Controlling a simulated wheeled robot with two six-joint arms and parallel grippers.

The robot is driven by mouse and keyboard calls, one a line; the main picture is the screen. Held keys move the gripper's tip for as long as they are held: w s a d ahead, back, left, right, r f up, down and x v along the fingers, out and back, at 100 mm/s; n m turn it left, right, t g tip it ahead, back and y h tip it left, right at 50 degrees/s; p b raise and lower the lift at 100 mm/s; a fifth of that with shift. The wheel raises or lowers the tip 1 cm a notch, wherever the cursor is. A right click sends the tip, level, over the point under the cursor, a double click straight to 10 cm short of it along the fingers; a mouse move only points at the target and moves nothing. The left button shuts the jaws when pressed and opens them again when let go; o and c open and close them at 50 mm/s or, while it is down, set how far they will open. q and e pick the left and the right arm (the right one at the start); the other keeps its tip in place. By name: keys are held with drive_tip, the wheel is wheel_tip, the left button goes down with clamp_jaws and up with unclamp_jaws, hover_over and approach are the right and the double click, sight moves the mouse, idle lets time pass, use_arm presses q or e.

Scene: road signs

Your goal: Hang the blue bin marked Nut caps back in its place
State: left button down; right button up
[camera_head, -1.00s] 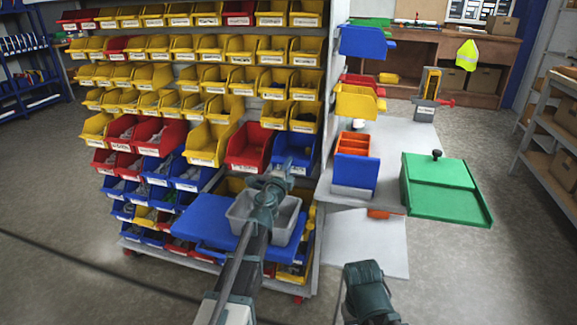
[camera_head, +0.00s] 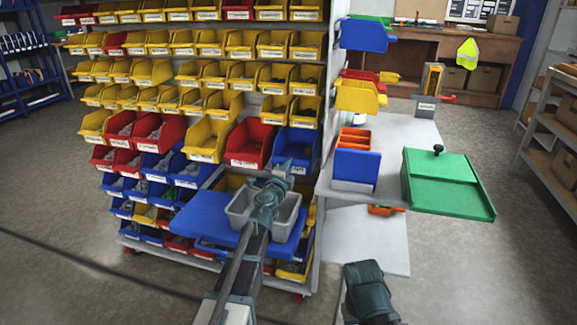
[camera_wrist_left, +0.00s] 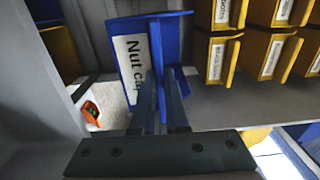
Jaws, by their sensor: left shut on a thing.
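The blue bin (camera_head: 296,142) marked Nut caps is at the right end of the large-bin row on the rack, beside a red bin (camera_head: 249,144). In the left wrist view the blue bin (camera_wrist_left: 152,42) fills the upper middle, its white label (camera_wrist_left: 130,65) running down the picture, partly hidden by the fingers. My left gripper (camera_head: 279,178) reaches it from the front and is shut on its front part; the fingers (camera_wrist_left: 165,98) also show in the wrist view. Whether the bin's back is hooked on the rack is hidden.
Yellow bins (camera_head: 305,110) hang close above. A grey tray (camera_head: 240,210) stands on a blue board (camera_head: 200,217) below, under my left arm. To the right are a blue-and-orange box (camera_head: 357,158) and a green lidded box (camera_head: 445,183). The floor at left is open.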

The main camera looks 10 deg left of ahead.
idle(0.4)
use_arm(q)
drive_tip(key=c, duration=0.8)
unclamp_jaws()
drive_tip(key=shift+c, duration=0.2)
